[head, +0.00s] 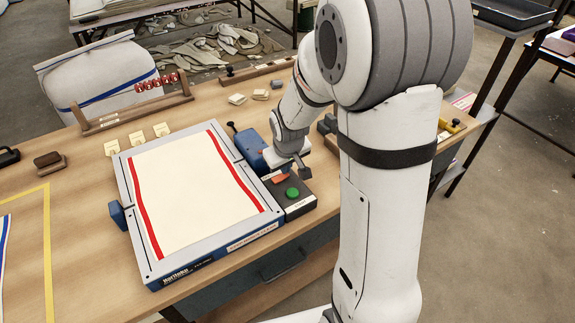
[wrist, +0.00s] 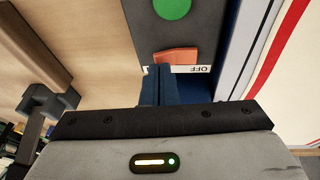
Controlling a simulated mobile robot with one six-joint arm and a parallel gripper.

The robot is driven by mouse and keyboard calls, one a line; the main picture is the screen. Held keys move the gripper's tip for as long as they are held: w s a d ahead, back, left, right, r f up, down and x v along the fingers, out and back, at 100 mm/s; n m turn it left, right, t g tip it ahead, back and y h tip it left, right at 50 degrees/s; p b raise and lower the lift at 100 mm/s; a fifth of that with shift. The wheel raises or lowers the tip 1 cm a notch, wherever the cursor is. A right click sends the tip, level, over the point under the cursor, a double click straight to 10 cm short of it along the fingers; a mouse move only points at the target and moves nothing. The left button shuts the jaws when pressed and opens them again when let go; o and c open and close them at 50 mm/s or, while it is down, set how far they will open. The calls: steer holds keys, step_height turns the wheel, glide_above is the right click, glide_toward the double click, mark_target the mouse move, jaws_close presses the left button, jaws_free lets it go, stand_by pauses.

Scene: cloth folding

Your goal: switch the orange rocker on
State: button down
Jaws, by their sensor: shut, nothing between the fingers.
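The orange rocker (head: 281,178) sits on the dark control box (head: 298,207) at the right side of the folding board. In the wrist view the rocker (wrist: 176,56) is close to my fingertips, next to a white strip marked OFF (wrist: 195,69). My gripper (head: 303,170) is over the box's far end; in the wrist view my gripper (wrist: 159,70) is shut and empty, its tips at the rocker's near edge. I cannot tell whether they touch it. A green button (head: 292,193) is beside the rocker and also shows in the wrist view (wrist: 173,8).
The folding board (head: 203,200) holds a cream cloth with red stripes. A blue housing (head: 250,148) stands beside my gripper. Sticky notes (head: 137,138) and an abacus-like rack (head: 135,115) lie behind the board.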

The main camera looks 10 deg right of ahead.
steer(key=shift+w+d+f+b, duration=0.1)
steer(key=shift+d+f+b, duration=0.25)
steer(key=shift+f+b, duration=0.35)
steer(key=shift+r, duration=0.2)
steer(key=shift+a, duration=0.1)
steer(key=shift+s+a+r, duration=0.2)
steer(key=shift+a, duration=0.4)
